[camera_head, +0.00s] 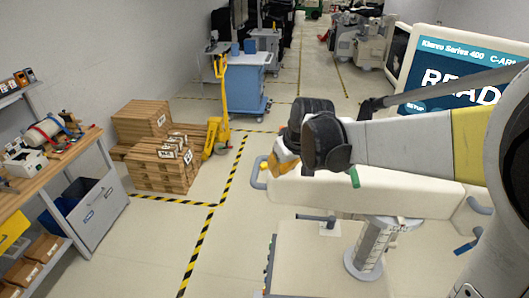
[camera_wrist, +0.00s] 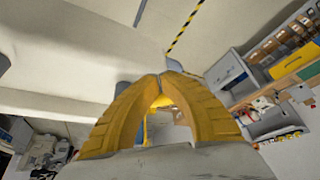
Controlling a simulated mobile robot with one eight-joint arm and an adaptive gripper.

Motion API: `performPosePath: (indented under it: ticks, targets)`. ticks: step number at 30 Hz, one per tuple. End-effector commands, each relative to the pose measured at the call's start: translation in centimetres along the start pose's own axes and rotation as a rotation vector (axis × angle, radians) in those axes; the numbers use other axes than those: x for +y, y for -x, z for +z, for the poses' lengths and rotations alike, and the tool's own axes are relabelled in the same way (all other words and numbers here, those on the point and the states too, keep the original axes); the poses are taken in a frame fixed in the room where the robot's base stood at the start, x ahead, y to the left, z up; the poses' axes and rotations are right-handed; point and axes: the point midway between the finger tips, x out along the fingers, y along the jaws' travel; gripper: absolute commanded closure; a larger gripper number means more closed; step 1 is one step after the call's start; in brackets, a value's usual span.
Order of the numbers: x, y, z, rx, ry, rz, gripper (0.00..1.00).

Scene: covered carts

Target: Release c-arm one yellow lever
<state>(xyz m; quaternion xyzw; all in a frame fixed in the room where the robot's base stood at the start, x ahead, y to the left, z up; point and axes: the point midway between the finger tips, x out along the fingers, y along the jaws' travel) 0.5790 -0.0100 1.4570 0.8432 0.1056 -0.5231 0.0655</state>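The C-arm machine is a white unit with a long pale horizontal body (camera_head: 390,190) on a grey column (camera_head: 372,245) in the head view. A short green lever (camera_head: 354,178) shows just under my wrist. I cannot make out a yellow lever for certain; it may be hidden by my arm. My gripper (camera_head: 283,160) has yellow fingers and hangs over the left end of the pale body. In the wrist view its fingertips (camera_wrist: 166,76) come together. A yellow patch (camera_wrist: 160,102) shows between the fingers; I cannot tell what it is.
A screen (camera_head: 460,75) reading "READY" stands at the right, near my arm. A blue-grey handle (camera_head: 258,172) sticks out at the pale body's left end. Wooden pallets (camera_head: 165,160), a yellow pallet jack (camera_head: 220,110) and a workbench (camera_head: 60,150) stand at left. Striped floor there is clear.

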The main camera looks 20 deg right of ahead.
Motion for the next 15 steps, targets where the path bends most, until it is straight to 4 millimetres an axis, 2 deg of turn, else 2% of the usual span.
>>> performPosePath:
  ticks: [10, 15]
  targets:
    - [0.0, -0.1, -0.2, 0.000, 0.000, 0.000, 1.00]
    - [-0.3, -0.9, -1.4, 0.000, 0.001, 0.000, 1.00]
